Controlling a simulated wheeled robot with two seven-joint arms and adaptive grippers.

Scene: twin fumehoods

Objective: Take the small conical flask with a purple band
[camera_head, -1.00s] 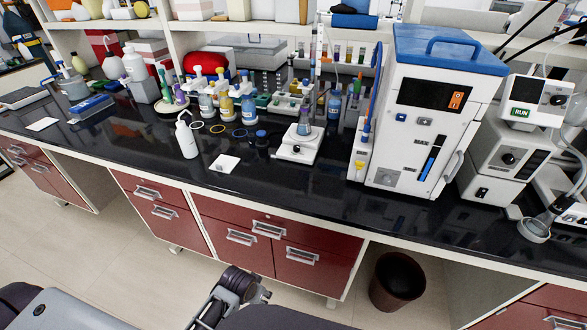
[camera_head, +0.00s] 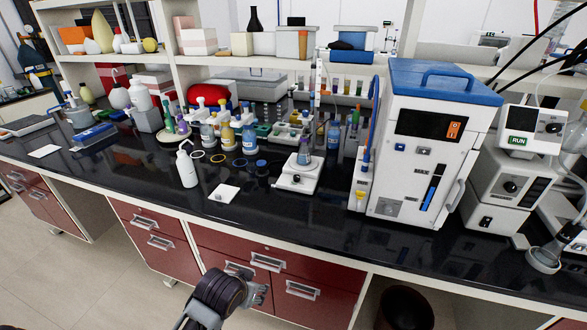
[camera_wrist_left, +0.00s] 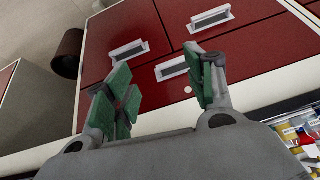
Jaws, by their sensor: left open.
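A small conical flask (camera_head: 304,154) with a bluish-purple tint stands on a white stirrer-like plate (camera_head: 290,180) in the middle of the black bench. It is too small to make out a band for certain. My left gripper (camera_head: 262,291) is low in front of the red drawers, below the bench edge and well short of the flask. In the left wrist view my left gripper (camera_wrist_left: 162,76) is open, with green pads apart and nothing between them. My right gripper does not show.
Bottles (camera_head: 227,136) and a white wash bottle (camera_head: 187,165) stand left of the flask. A large white machine with a blue lid (camera_head: 430,140) stands to its right. A white square (camera_head: 224,193) lies near the front. The front bench strip is mostly clear. A dark bin (camera_head: 404,308) is below.

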